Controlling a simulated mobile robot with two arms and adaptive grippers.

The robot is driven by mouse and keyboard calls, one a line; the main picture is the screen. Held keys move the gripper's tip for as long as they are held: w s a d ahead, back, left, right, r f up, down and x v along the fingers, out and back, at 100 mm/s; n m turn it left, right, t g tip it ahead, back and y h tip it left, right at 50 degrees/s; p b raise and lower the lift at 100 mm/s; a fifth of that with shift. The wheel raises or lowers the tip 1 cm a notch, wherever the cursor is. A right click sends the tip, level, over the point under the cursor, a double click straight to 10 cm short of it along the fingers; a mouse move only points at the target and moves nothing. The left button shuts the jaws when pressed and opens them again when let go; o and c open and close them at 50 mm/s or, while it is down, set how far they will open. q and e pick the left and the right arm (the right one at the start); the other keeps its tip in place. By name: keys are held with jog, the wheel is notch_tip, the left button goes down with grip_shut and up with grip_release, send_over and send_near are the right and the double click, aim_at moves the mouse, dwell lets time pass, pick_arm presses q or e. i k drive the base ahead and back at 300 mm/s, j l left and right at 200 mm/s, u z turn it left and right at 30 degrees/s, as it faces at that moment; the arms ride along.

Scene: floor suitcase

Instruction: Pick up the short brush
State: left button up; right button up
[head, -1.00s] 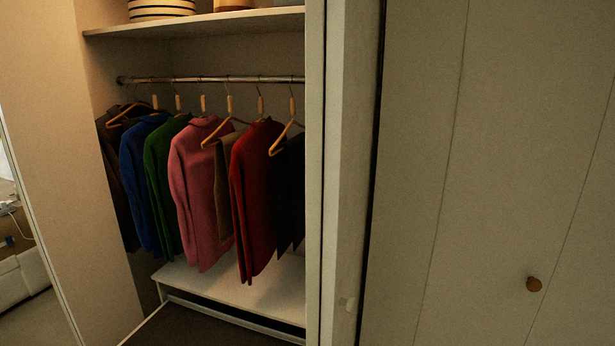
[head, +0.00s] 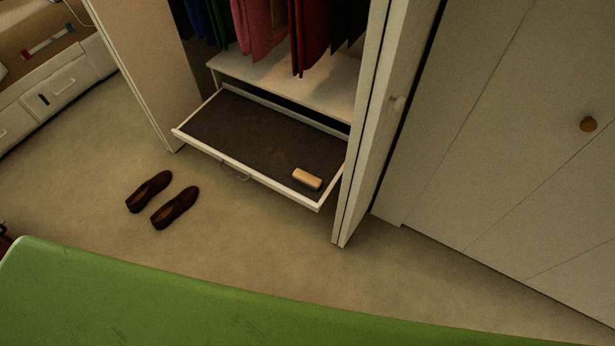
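A short brush (head: 307,179) with a light wooden back lies in the open drawer (head: 196,137), near the drawer's front right corner. The drawer has a dark floor and a pale rim, and it is pulled out below the wardrobe. Neither of my grippers shows in the head view.
A pair of dark brown shoes (head: 161,201) stands on the carpet in front of the drawer. A green surface (head: 150,295) fills the bottom of the view. A wardrobe door edge (head: 362,150) stands just right of the drawer. Clothes (head: 311,40) hang above. Carpet between shoes and door is clear.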

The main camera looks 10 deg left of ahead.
aim_at(313, 183)
jog(key=z, duration=0.35)
jog(key=j+z, duration=1.2)
